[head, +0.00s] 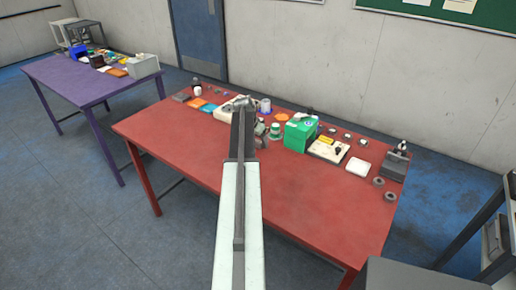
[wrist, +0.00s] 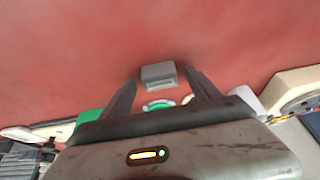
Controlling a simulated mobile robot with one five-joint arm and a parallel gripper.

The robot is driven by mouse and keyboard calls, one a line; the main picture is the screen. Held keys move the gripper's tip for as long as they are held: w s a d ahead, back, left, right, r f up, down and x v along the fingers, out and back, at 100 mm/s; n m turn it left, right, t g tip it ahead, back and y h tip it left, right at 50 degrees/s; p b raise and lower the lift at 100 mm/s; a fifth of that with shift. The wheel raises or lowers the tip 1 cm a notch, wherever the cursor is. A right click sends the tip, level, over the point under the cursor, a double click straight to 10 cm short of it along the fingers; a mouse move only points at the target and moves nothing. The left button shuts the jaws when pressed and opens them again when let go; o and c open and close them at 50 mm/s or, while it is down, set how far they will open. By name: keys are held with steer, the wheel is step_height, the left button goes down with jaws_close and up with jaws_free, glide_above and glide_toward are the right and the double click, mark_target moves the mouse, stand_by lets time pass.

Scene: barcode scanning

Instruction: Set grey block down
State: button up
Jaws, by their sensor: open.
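A small grey block (wrist: 158,74) shows in the wrist view against the red table (wrist: 60,65), with a pale face toward the camera. My gripper (wrist: 161,79) is open, with one dark finger on each side of the block and a visible gap on both sides. Whether the block rests fully on the table is hard to tell. In the head view my arm reaches over the red table (head: 200,150) to its far middle, and the arm hides the block and most of my gripper (head: 243,101).
Dark rings (head: 390,196) lie at the right. The table's front half is clear. A cluttered purple table (head: 75,76) stands at the left.

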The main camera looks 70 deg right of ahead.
mark_target(257, 142)
jaws_close()
steer(key=shift+r, duration=0.2)
steer(key=shift+r+p, duration=0.25)
steer(key=shift+p, duration=0.15)
step_height(257, 142, up, 3)
steer(key=p, duration=0.3)
steer(key=s+a, duration=0.1)
steer(key=a, duration=0.4)
steer(key=s+a, duration=0.2)
steer(key=a, duration=0.3)
steer(key=s+a+r+p, duration=0.1)
steer(key=a, duration=0.4)
steer(key=shift+s+a+r, duration=0.1)
steer(key=shift+s+a, duration=0.1)
steer(key=shift+s, duration=0.1)
